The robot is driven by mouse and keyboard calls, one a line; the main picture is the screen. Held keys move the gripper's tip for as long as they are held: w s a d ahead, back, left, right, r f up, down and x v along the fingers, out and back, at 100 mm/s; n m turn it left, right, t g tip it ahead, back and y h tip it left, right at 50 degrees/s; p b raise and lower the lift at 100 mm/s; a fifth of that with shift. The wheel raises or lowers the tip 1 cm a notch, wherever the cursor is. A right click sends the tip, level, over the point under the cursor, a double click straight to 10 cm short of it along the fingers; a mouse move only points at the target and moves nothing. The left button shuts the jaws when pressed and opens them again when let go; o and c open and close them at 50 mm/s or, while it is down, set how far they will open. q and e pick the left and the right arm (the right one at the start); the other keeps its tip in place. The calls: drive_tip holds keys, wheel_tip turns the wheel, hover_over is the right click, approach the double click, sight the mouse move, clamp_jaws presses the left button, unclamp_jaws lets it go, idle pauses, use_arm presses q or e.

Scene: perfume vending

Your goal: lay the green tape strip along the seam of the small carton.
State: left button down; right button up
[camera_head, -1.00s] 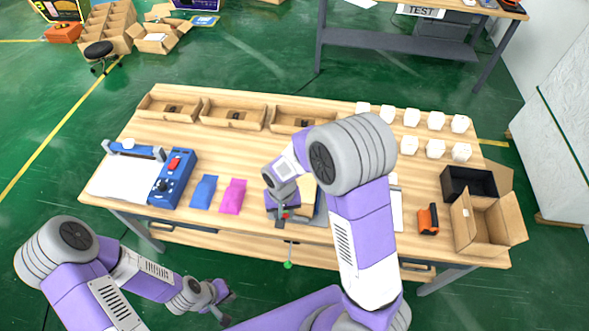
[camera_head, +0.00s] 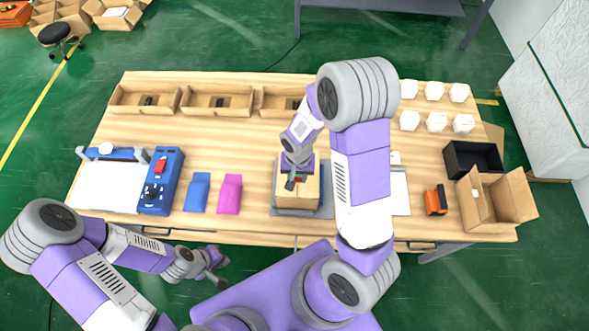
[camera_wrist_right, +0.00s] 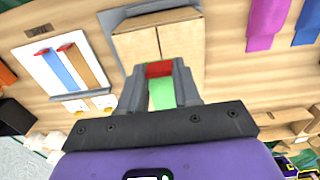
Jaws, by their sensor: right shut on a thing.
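The small carton (camera_head: 312,190) stands on a grey plate (camera_head: 300,212) near the front middle of the table. The carton (camera_wrist_right: 188,48) also shows ahead of my right gripper in the wrist view, with a dark seam line across its top. My right gripper (camera_head: 293,180) is over the carton's top and is shut on the green tape strip (camera_wrist_right: 162,95), which has a red end (camera_wrist_right: 159,69) between the fingers. I cannot tell whether the strip touches the carton. My left gripper (camera_head: 220,274) is empty, with fingers apart, off the table's front edge.
A blue pouch (camera_head: 198,192) and a pink pouch (camera_head: 230,194) lie left of the carton. A blue device (camera_head: 161,182) is further left. An orange and black tool (camera_head: 435,200) and an open box (camera_head: 500,205) are at right. Cardboard trays (camera_head: 217,101) line the back.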

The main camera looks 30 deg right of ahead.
drive_tip(key=shift+s+f, duration=0.2)
drive_tip(key=shift+f, duration=0.25)
drive_tip(key=shift+s+f+b, duration=0.1)
drive_tip(key=shift+f+b, duration=0.25)
drive_tip(key=shift+b, duration=0.2)
drive_tip(key=f+b, duration=0.2)
drive_tip(key=f, duration=0.1)
drive_tip(key=shift+w, duration=0.2)
drive_tip(key=shift+f+b, duration=0.55)
drive_tip(key=shift+b, duration=0.1)
drive_tip(key=shift+s+f+b, duration=0.1)
drive_tip(key=shift+f+b, duration=0.2)
drive_tip(key=shift+b, duration=0.1)
drive_tip(key=o, duration=1.1)
drive_tip(key=shift+c, duration=0.2)
drive_tip(key=shift+r, duration=0.15)
